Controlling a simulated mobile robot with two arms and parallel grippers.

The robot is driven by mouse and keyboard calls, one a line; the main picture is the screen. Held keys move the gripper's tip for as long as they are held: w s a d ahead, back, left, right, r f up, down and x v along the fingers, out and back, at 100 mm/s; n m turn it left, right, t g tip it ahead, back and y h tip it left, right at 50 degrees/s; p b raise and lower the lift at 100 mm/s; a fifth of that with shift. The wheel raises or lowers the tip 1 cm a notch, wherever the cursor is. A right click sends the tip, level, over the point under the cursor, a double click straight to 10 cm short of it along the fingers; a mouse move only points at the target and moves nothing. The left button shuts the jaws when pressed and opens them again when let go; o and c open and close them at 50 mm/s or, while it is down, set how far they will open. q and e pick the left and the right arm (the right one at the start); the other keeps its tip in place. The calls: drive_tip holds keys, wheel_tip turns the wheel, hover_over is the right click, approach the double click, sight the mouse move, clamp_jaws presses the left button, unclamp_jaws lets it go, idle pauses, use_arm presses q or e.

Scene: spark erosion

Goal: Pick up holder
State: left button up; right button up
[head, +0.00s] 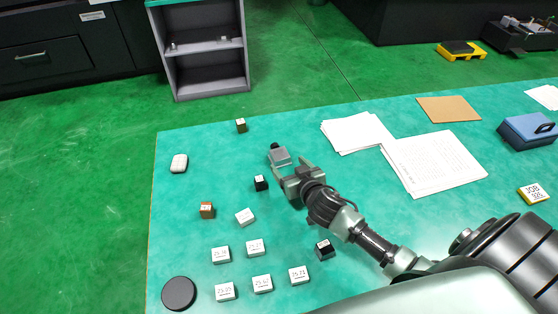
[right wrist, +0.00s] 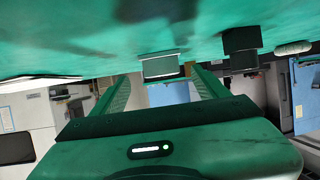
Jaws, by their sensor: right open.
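A small grey block with a black knob (head: 279,157), which I take to be the holder, sits on the green table just beyond my right gripper (head: 291,170). My right gripper is open, with its fingers pointing at the block. In the right wrist view, a grey block (right wrist: 160,67) shows ahead, between the two green-lit fingers (right wrist: 160,88). I cannot tell whether the fingers touch it; nothing is gripped. My left gripper is not in view.
A black block (head: 261,183) stands left of the gripper, and another black block (head: 325,249) lies near my right arm. Several white labelled blocks (head: 262,284), an orange-brown block (head: 207,210) and a black disc (head: 179,293) occupy the left front. Papers (head: 435,162) lie to the right.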

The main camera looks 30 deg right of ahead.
sight(278, 152)
drive_tip(key=x, duration=0.3)
drive_tip(key=r+p+x, duration=0.1)
drive_tip(key=x, duration=0.1)
drive_tip(key=shift+w+a+f, duration=0.1)
drive_tip(key=shift+w+f, duration=0.05)
drive_tip(key=shift+w, duration=0.4)
drive_tip(key=shift+w+f, duration=0.3)
drive_tip(key=shift+w, duration=0.3)
drive_tip(key=c, duration=1.5)
drive_tip(key=shift+r, duration=0.1)
clamp_jaws()
drive_tip(key=shift+r, duration=0.1)
